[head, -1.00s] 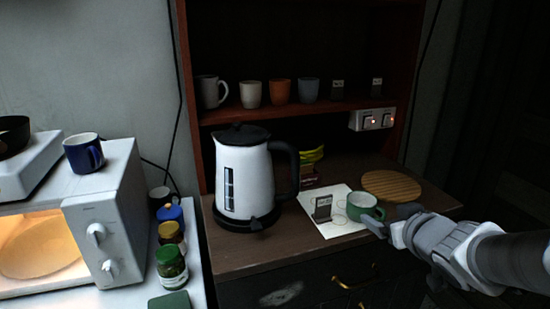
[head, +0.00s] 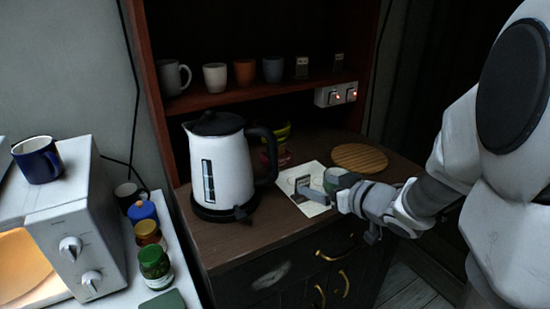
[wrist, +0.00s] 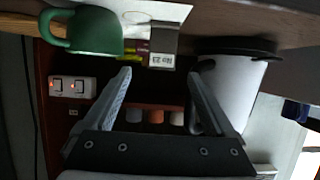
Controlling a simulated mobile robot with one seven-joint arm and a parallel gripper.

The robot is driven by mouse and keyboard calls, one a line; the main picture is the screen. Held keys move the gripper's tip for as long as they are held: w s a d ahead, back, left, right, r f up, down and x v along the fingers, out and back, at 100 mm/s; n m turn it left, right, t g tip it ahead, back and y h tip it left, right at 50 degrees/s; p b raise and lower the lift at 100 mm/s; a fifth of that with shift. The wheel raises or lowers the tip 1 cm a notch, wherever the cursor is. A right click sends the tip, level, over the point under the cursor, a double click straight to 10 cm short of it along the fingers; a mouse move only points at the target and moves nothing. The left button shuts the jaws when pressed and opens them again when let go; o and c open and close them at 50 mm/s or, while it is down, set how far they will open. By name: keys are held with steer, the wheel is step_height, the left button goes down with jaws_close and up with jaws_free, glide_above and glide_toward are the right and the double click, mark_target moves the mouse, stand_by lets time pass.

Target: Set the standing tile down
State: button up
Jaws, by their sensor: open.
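The standing tile (wrist: 163,42) is a small dark upright plate with a pale label, seen upside down in the wrist view just beyond my fingertips. In the head view the tile (head: 302,182) stands on a white sheet (head: 292,186), partly hidden by my gripper. My gripper (wrist: 160,76) is open and empty, with one finger to each side of the tile's line in the wrist view. In the head view my gripper (head: 322,194) is low at the counter's front, close to the tile. I cannot tell whether it touches the tile.
A green mug (wrist: 95,32) stands right beside the tile. A white kettle (head: 220,165) stands to its left, and a round wooden board (head: 360,157) lies behind right. Several cups and two small labelled tiles (head: 302,68) stand on the shelf above. A switch box (head: 337,94) is below the shelf.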

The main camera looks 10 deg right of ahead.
mark_target(304, 181)
steer(key=x, duration=0.5)
steer(key=shift+w+a+f+b, duration=0.1)
steer(key=shift+w+b, duration=0.05)
steer(key=shift+b, duration=0.25)
steer(key=shift+b+x, duration=0.6)
steer(key=shift+x, duration=2.1)
steer(key=shift+a+f, duration=0.1)
steer(key=shift+c, duration=0.2)
jaws_close()
